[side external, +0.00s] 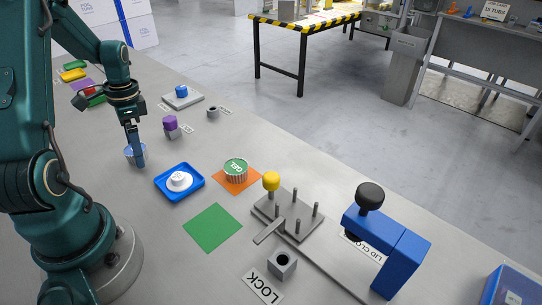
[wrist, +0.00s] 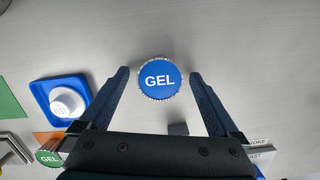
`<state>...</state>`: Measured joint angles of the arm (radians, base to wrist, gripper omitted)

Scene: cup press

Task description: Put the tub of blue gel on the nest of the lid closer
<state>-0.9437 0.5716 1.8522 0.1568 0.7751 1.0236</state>
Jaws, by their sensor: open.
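The tub of blue gel (wrist: 160,79) has a blue lid marked GEL and a ridged pale side. It stands upright on the table, and in the side view it (side external: 129,153) is partly hidden by my gripper (side external: 137,157). In the wrist view my gripper (wrist: 159,77) is open, one finger on each side of the tub, with gaps showing. The lid closer (side external: 405,255) is a blue frame with a black knob at the right. A grey plate with upright pins (side external: 290,218) and a yellow knob lies left of it on a rail; it appears to be the nest.
A green-lidded GEL tub (side external: 236,168) stands on an orange square. A blue tray (side external: 166,190) holds a white piece. A green square (side external: 213,229) lies bare. A grey socket block (side external: 282,264) sits by the LOCK label.

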